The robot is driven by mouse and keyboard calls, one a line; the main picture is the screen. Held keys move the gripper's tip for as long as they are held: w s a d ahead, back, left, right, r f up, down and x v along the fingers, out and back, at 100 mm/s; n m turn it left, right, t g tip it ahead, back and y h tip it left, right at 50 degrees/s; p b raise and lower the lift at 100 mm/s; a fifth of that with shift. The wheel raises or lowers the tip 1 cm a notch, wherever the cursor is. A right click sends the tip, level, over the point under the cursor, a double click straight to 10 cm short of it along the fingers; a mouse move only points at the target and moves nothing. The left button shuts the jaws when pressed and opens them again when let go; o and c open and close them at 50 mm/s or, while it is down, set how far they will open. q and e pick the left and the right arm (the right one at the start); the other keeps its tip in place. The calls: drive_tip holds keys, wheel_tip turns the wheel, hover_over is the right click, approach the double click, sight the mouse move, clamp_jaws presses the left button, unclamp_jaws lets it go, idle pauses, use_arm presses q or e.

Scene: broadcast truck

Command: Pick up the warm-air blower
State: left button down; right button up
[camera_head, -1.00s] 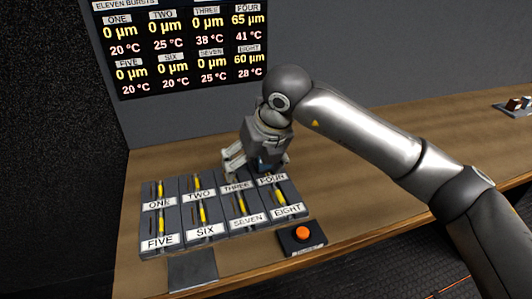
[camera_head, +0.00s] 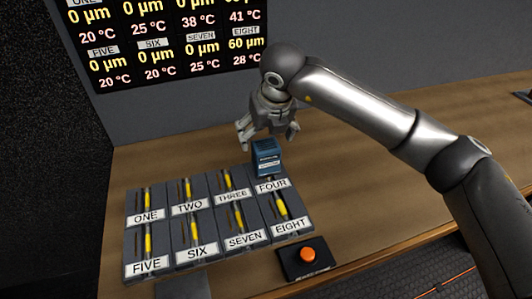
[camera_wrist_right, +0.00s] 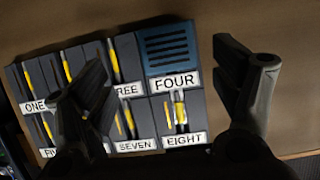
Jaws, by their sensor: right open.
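The warm-air blower appears to be the blue box (camera_head: 266,157) standing on the slot labelled FOUR, at the far right of the slot panel. Its slotted blue top (camera_wrist_right: 168,48) shows in the right wrist view. My right gripper (camera_head: 268,136) is open and empty, above and just behind the blue box in the head view. In the right wrist view the open fingers of the gripper (camera_wrist_right: 165,80) stand wide on either side of the box, apart from it. My left gripper is not in view.
The dark panel has labelled slots with yellow indicators, such as SIX (camera_head: 194,235) and EIGHT (camera_head: 284,215). An orange button (camera_head: 307,254) sits on a dark base in front. A display screen (camera_head: 160,40) hangs behind. The wooden table (camera_head: 380,180) is clear to the right.

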sight(266, 145)
drive_tip(key=shift+w+a+f, duration=0.1)
drive_tip(key=shift+f, duration=0.4)
drive_tip(key=shift+w+f, duration=0.2)
drive_tip(key=shift+f, duration=0.1)
drive_tip(key=x, duration=0.1)
drive_tip(key=p+x, duration=0.1)
drive_tip(key=x, duration=0.1)
drive_tip(key=p+x, duration=0.1)
drive_tip(key=shift+w+d+f, duration=0.15)
drive_tip(key=shift+d+f, duration=0.05)
drive_tip(key=shift+d, duration=0.2)
drive_tip(key=shift+w+f, duration=0.2)
drive_tip(key=shift+f, duration=0.25)
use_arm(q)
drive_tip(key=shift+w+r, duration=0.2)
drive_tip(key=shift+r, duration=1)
use_arm(e)
drive_tip(key=shift+a, duration=0.1)
drive_tip(key=c, duration=0.7)
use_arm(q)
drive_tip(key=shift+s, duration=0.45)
use_arm(e)
drive_tip(key=shift+r, duration=0.1)
drive_tip(key=c, duration=0.8)
